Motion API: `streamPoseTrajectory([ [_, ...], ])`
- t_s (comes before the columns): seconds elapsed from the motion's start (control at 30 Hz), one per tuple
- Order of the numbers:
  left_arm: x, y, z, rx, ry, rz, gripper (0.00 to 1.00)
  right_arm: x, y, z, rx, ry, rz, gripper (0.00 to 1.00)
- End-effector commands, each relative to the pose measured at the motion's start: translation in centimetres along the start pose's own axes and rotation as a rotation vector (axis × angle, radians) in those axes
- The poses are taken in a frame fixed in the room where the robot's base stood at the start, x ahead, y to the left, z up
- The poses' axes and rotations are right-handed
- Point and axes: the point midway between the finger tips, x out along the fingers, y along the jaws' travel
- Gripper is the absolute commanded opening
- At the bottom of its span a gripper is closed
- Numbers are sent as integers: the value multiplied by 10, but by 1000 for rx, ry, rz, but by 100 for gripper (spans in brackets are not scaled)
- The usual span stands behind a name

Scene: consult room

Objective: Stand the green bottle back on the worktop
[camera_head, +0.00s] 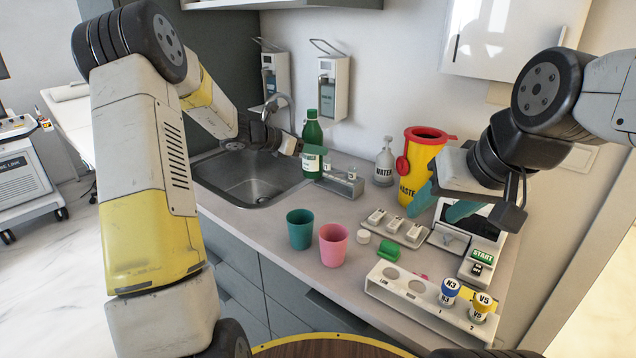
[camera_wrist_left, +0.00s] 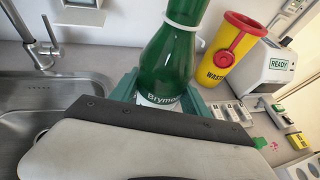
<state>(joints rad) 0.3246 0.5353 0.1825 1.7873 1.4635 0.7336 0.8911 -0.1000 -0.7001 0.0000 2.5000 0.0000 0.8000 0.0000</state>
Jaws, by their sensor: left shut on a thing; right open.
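The green bottle (camera_head: 312,132) is upright at the right rear of the sink, with a white label and a dark cap. My left gripper (camera_head: 314,150) is shut on it around its body. In the left wrist view the bottle (camera_wrist_left: 172,58) stands between the teal fingers, its label partly hidden by the gripper. I cannot tell whether its base touches the worktop (camera_head: 262,222). My right gripper (camera_head: 442,203) is open and empty above the right part of the worktop, in front of the yellow waste bin.
The sink (camera_head: 245,178) is left of the bottle, a metal holder (camera_head: 340,183) right of it. A WATER bottle (camera_head: 384,165) and yellow waste bin (camera_head: 420,160) stand further right. Green (camera_head: 300,232) and pink (camera_head: 333,245) cups and a vial rack (camera_head: 410,290) are nearer.

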Motion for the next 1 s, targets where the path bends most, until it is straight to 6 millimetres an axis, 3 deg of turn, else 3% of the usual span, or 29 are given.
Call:
streamPoseTrajectory([
  [0.1, 10, 0, -23, -6, 2, -2, 7, 0, 0, 0, 0, 0, 0, 51],
  [0.53, 29, 0, -70, -4, 1, -2, 7, 0, 0, 0, 0, 0, 0, 51],
  [1.0, 33, 0, -79, 1, 0, -2, 7, 0, 0, 0, 0, 0, 0, 51],
])
